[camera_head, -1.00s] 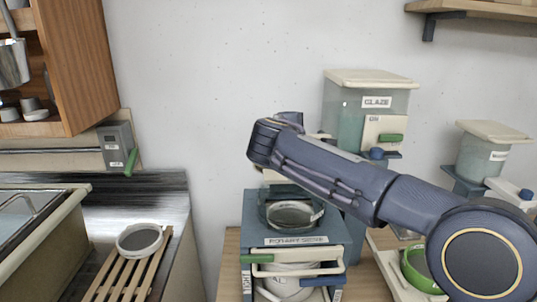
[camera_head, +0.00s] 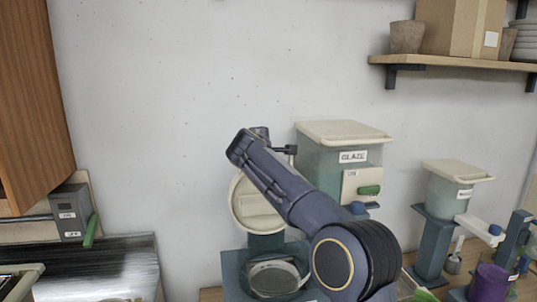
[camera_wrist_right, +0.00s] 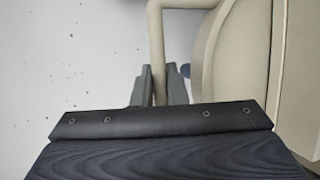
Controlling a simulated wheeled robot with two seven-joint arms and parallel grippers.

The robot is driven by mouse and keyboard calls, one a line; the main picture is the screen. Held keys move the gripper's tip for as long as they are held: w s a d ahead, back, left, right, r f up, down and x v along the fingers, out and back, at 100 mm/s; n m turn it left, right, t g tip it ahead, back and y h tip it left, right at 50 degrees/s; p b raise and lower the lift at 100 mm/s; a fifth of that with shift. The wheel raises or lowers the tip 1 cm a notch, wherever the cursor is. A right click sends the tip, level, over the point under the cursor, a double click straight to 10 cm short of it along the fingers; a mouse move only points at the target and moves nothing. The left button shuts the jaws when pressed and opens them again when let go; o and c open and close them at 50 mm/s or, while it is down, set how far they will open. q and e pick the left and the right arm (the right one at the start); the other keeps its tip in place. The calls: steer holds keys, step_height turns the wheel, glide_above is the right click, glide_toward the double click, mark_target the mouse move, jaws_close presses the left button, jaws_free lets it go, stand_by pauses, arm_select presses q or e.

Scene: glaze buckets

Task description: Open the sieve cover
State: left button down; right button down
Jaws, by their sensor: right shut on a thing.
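The round cream sieve cover (camera_head: 252,207) stands tilted up, near vertical, behind the rotary sieve in the head view. Below it the glass sieve bowl (camera_head: 262,284) with a grey mesh shows open from above, set in the blue-grey housing (camera_head: 231,272). My right arm crosses in front and hides part of the cover. In the right wrist view my right gripper (camera_wrist_right: 158,88) is shut on the cover's cream handle bar (camera_wrist_right: 157,35). The cover's disc (camera_wrist_right: 235,55) fills the right side there. My left gripper is not in view.
A glaze tank (camera_head: 322,158) with a cream lid stands right behind my arm. A smaller lidded container (camera_head: 450,195) on a stand and a purple cup (camera_head: 490,284) are farther right. A wall shelf (camera_head: 460,65) hangs above. The wall at upper left is clear.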

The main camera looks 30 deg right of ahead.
steer(key=shift+w+d, duration=0.2)
steer(key=shift+w, duration=0.6)
steer(key=c, duration=1.7)
jaws_free()
steer(key=b+v, duration=0.3)
steer(key=v, duration=0.4)
steer(key=shift+s+a+r, duration=0.1)
steer(key=shift+s+a, duration=0.15)
steer(key=shift+s, duration=0.1)
